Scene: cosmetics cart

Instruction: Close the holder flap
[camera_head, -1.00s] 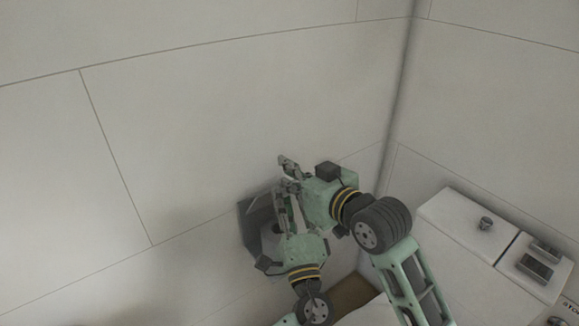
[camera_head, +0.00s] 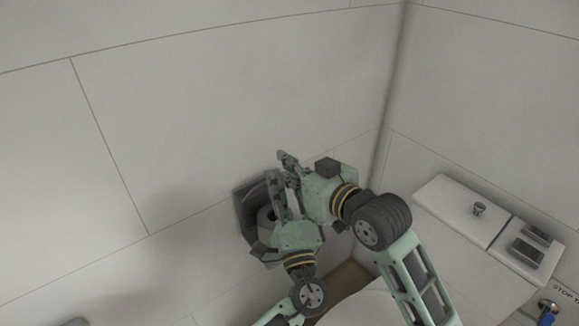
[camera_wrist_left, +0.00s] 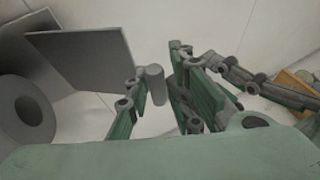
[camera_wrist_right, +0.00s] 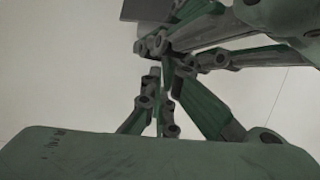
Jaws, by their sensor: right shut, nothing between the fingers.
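The holder (camera_head: 243,208) is a dark grey box on the wall, with a paper roll (camera_head: 267,222) inside. In the left wrist view, the roll (camera_wrist_left: 28,112) is at the left edge and the flap (camera_wrist_left: 85,55) is a grey plate standing out from the holder, raised. My left gripper (camera_head: 277,186) is just right of the roll, its fingers (camera_wrist_left: 158,80) apart and empty, right of the flap. My right gripper (camera_head: 287,164) is shut and empty, close beside the left fingers. A dark plate edge (camera_wrist_right: 150,9) tops the right wrist view; I cannot tell if it is the flap.
A white cistern lid (camera_head: 455,208) with metal buttons is at the right. A brown surface (camera_head: 347,276) lies below my arms. The tiled wall at left and above is clear. My two grippers are crowded together, with little room between them.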

